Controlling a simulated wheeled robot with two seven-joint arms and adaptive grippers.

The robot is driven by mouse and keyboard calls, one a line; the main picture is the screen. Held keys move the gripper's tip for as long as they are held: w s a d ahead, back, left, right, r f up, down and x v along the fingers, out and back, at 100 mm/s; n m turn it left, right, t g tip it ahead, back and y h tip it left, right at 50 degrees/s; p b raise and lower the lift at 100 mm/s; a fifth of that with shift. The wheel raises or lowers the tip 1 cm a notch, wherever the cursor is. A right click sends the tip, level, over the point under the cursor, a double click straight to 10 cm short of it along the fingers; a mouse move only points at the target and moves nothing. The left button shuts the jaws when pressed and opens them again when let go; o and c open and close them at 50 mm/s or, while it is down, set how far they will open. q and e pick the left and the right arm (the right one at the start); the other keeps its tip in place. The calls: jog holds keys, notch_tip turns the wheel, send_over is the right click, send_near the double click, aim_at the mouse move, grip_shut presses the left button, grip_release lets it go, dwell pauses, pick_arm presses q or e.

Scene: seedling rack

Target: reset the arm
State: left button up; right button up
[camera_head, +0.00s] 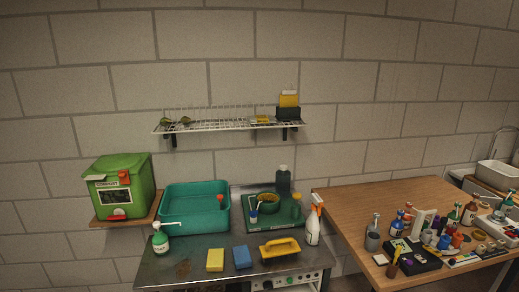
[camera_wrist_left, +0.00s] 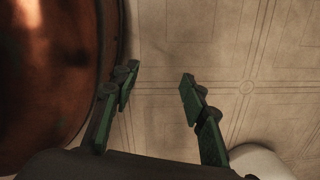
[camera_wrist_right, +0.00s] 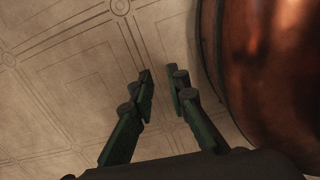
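My left gripper (camera_wrist_left: 158,85) shows in the left wrist view with its two green-padded fingers spread apart and nothing between them. My right gripper (camera_wrist_right: 160,84) shows in the right wrist view with its fingertips a little apart and nothing between them. Patterned floor tiles lie beyond both grippers. Neither arm shows in the head view, so both grippers are away from the counter and table.
A large copper-brown rounded surface is close beside each gripper, at left in the left wrist view (camera_wrist_left: 50,70) and at right in the right wrist view (camera_wrist_right: 270,70). Ahead are a metal counter (camera_head: 190,265) with a teal basin (camera_head: 195,215), a wire shelf (camera_head: 220,124) and a cluttered wooden table (camera_head: 350,205).

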pick_arm(q)
notch_tip(320, 180, up, 8)
jog(key=s+p, duration=0.2)
jog(key=p, duration=0.7)
jog(key=shift+a+t, duration=0.4)
pick_arm(e)
notch_tip(320, 180, up, 8)
jog(key=s, duration=0.2)
jog(key=shift+d+t, duration=0.4)
